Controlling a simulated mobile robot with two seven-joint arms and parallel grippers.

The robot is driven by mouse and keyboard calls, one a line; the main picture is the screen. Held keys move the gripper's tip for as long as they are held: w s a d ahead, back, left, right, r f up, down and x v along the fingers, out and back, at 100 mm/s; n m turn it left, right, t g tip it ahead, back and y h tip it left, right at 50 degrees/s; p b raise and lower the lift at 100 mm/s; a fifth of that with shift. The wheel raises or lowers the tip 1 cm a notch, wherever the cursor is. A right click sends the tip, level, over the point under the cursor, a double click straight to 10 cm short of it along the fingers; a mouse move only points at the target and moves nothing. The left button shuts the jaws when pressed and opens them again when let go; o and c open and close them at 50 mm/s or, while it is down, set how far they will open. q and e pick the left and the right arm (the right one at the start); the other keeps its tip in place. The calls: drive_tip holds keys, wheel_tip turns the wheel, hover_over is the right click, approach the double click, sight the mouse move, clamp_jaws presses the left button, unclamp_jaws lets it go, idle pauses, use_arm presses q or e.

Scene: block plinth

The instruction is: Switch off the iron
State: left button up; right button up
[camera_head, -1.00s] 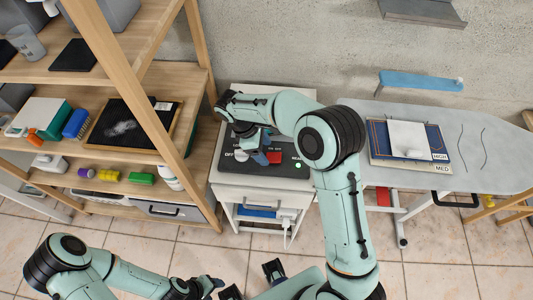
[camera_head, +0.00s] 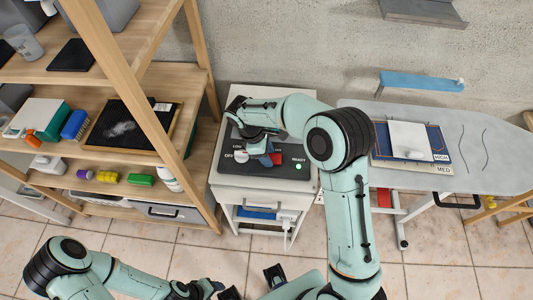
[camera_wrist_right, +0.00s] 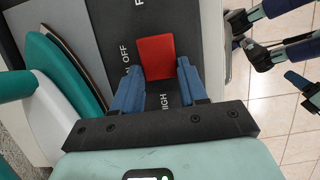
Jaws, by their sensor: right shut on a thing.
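The iron's dark control panel (camera_head: 270,172) lies on a white cabinet and carries LOW, OFF and READY labels. A green light (camera_head: 298,167) shows by READY. The red switch (camera_head: 277,159) is partly hidden by my right gripper (camera_head: 266,156). In the right wrist view the red switch (camera_wrist_right: 155,57) sits between the blue fingertips of my right gripper (camera_wrist_right: 158,72), which is shut on it, near ON, OFF and HIGH lettering. A teal rounded body (camera_wrist_right: 62,72), seemingly the iron, lies left of the panel there. My left gripper (camera_head: 208,286) is low in the head view, its jaws unclear.
A wooden shelf (camera_head: 185,105) with bottles and boxes stands close on the left. Tiled floor (camera_head: 200,260) is open in front.

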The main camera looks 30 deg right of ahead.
drive_tip(key=y, duration=0.1)
drive_tip(key=d+t+y+b, duration=0.1)
drive_tip(key=shift+s+r+t+y+b, duration=0.15)
drive_tip(key=shift+s+t+y+b, duration=0.15)
drive_tip(key=shift+s, duration=0.05)
drive_tip(key=shift+r+y, duration=0.1)
drive_tip(key=shift+y, duration=0.2)
use_arm(q)
drive_tip(key=shift+s+f, duration=0.3)
drive_tip(key=shift+f, duration=0.35)
drive_tip(key=shift+s+f, duration=0.3)
drive_tip(key=shift+f, duration=0.3)
use_arm(e)
drive_tip(key=shift+t, duration=0.3)
drive_tip(key=o, duration=1.1)
drive_tip(key=shift+c, duration=0.2)
use_arm(q)
drive_tip(key=shift+w+r+p, duration=0.2)
drive_tip(key=shift+r+p, duration=0.15)
drive_tip(key=shift+r, duration=0.15)
drive_tip(key=shift+w+r+p, duration=0.2)
drive_tip(key=shift+r+p, duration=0.15)
drive_tip(key=shift+r, duration=0.1)
use_arm(e)
wheel_tip(320, 180, up, 14)
drive_tip(key=shift+f, duration=0.25)
